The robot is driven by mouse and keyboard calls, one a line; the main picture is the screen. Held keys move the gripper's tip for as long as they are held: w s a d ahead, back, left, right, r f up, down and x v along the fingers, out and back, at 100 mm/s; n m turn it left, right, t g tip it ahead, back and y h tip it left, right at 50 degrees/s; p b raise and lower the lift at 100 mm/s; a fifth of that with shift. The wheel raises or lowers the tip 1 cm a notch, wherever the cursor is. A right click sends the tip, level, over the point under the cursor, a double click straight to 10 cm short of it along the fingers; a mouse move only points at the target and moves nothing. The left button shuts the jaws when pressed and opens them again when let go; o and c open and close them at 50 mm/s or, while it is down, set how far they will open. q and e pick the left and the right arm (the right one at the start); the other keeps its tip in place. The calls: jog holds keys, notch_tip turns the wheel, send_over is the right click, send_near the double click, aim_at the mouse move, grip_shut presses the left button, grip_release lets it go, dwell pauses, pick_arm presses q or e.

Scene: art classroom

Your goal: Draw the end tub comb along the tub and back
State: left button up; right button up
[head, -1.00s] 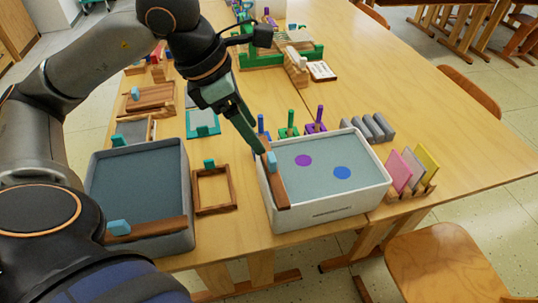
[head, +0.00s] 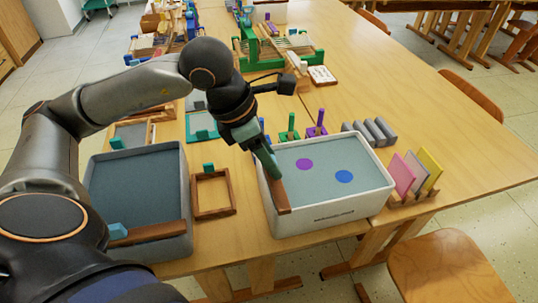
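My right gripper is out of view.
A small wooden frame (head: 230,195) lies between the tubs. Green and purple upright-handled tools (head: 290,130) stand behind the white tub. Grey blocks (head: 375,132) and a rack of coloured cards (head: 412,195) stand to its right. The table (head: 460,150) is clear farther right.

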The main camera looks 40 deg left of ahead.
pick_arm(q)
grip_shut()
dwell(1.1)
